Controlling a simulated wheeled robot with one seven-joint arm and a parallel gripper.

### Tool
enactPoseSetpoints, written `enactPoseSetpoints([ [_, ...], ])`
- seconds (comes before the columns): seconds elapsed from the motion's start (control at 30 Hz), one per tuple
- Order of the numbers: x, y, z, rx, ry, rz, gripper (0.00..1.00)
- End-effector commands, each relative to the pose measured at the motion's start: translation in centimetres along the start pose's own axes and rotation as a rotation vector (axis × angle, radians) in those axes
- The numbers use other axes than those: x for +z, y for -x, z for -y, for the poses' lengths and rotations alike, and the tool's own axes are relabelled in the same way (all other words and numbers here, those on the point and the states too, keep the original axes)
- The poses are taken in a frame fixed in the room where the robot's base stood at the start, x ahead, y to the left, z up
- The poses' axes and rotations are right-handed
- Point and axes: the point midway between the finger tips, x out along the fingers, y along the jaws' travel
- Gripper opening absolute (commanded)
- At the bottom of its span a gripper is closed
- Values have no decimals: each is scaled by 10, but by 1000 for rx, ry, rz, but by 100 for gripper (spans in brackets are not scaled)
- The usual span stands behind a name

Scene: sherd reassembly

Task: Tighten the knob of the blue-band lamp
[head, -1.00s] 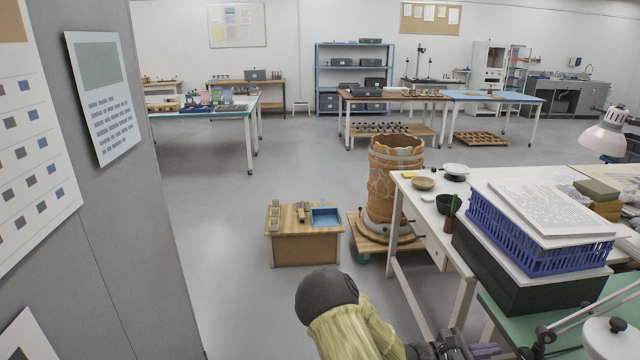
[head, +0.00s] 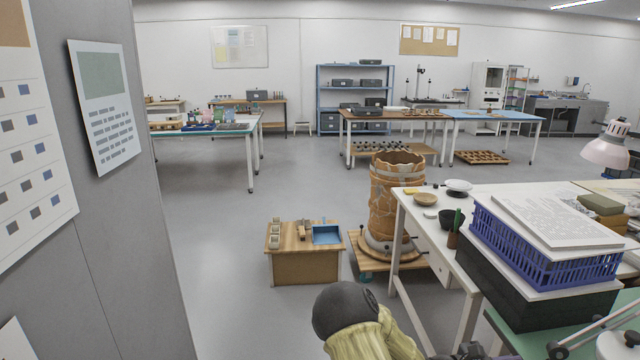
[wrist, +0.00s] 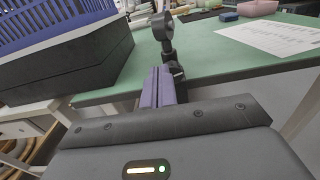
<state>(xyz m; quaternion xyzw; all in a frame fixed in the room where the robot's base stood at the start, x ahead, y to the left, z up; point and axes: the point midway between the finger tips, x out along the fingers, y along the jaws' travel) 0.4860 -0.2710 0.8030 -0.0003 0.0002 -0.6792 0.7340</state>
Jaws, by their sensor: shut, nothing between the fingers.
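A lamp with a pale, pinkish-white shade (head: 606,150) stands at the right in the head view. A second lamp's white shade (head: 618,346) and jointed metal arm (head: 575,345) show at the bottom right corner, partly cut off. I see no blue band on either. My gripper (wrist: 158,74) is shut and empty, its purple-grey fingers together at the green table's near edge.
A blue basket (head: 545,250) on a black box (head: 520,285) stands close left of my gripper. The green table (wrist: 215,60) bears a printed sheet (wrist: 270,37). A large reassembled pot (head: 393,200) and a small wooden bench (head: 305,265) stand ahead. Floor is clear at centre left.

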Motion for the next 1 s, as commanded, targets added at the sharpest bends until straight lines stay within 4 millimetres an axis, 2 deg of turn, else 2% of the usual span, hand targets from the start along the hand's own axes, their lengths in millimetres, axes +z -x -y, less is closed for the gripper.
enactPoseSetpoints([
  [0.1,0,-15,0,-2,0,0,0],
  [0.3,0,-30,-1,1,-1,0,0],
  [1.0,-2,-33,1,0,1,0,0],
])
